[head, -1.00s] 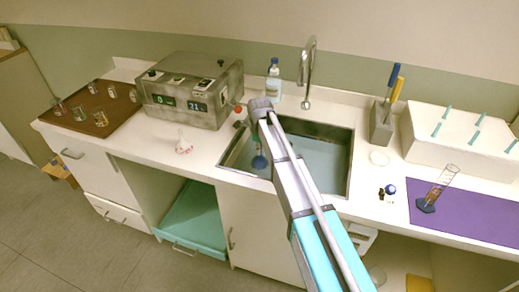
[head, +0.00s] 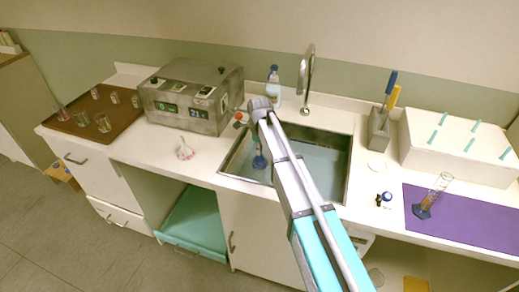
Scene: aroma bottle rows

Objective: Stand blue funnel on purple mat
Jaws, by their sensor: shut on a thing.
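A blue funnel (head: 260,162) shows over the sink, just below my wrist, small and partly hidden by my arm. My gripper (head: 258,149) is mostly hidden behind my wrist and is shut on the funnel. The purple mat (head: 475,222) lies on the counter at the right, well away from my gripper. A clear measuring cylinder with a blue base (head: 423,211) stands on the mat's left end. The rest of the mat is bare.
The sink (head: 325,165) with its tall tap (head: 307,70) lies under my arm. A blue-topped small item (head: 386,197) sits left of the mat. A white block with teal pegs (head: 450,155) stands behind the mat. A grey control box (head: 193,100) stands left.

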